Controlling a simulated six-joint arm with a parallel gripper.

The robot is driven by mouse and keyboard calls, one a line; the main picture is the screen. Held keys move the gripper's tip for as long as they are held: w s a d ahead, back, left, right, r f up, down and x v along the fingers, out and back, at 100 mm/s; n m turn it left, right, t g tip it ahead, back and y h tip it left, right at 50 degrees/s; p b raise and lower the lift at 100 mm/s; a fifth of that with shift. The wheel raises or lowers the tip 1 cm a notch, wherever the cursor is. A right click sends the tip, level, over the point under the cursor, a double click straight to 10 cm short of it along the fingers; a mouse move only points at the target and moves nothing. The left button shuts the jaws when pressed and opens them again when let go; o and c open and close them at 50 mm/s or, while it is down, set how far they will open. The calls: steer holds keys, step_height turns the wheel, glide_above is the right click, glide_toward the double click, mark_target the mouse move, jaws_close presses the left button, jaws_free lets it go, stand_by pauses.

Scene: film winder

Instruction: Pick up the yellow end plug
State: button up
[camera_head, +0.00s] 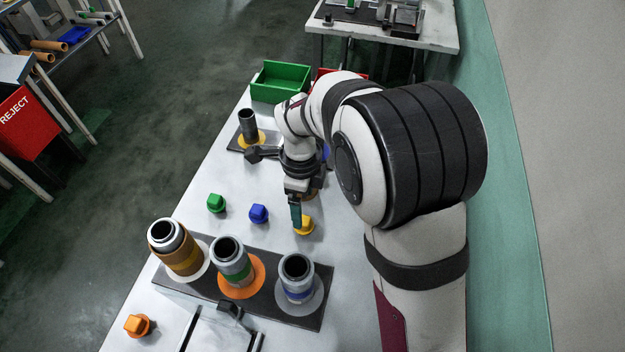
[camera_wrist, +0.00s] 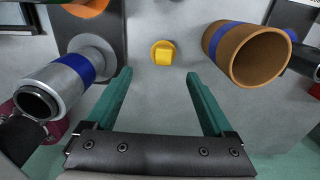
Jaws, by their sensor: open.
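The yellow end plug (camera_head: 305,226) stands on the white table, just behind the dark rack in the head view. In the wrist view the yellow end plug (camera_wrist: 163,53) lies ahead of the fingertips, between their lines and apart from both. My gripper (camera_wrist: 158,72) is open and empty, with a teal finger on each side. In the head view my gripper (camera_head: 297,220) points down close beside the plug, and its finger overlaps the plug's left edge.
A blue plug (camera_head: 259,214) and a green plug (camera_head: 216,203) stand to the left. The dark rack (camera_head: 180,280) holds three upright rolls in front. An orange plug (camera_head: 137,325) is at front left. In the wrist view a brown tube (camera_wrist: 250,55) and a silver roll (camera_wrist: 58,85) flank the gripper.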

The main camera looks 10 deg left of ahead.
steer(key=f, duration=1)
steer(key=shift+w+a, duration=0.1)
steer(key=shift+w, duration=0.2)
steer(key=c, duration=1.3)
steer(key=shift+r, duration=0.65)
step_height(320, 180, up, 3)
steer(key=shift+r, duration=0.1)
steer(key=d+r, duration=0.6)
steer(key=d, duration=0.5)
steer(key=n, duration=0.3)
glide_toward(304, 219)
steer(key=s+a+r, duration=0.1)
steer(key=a+r, duration=0.4)
steer(key=a, duration=0.2)
steer(key=s+a+r+n, duration=0.1)
steer(key=s+a+r, duration=0.2)
steer(key=s+a, duration=0.4)
steer(key=s+a+r+n, duration=0.2)
steer(key=s+a, duration=0.4)
steer(key=a, duration=0.3)
steer(key=shift+s+r, duration=0.35)
steer(key=shift+r, duration=0.45)
steer(key=shift+a, duration=0.1)
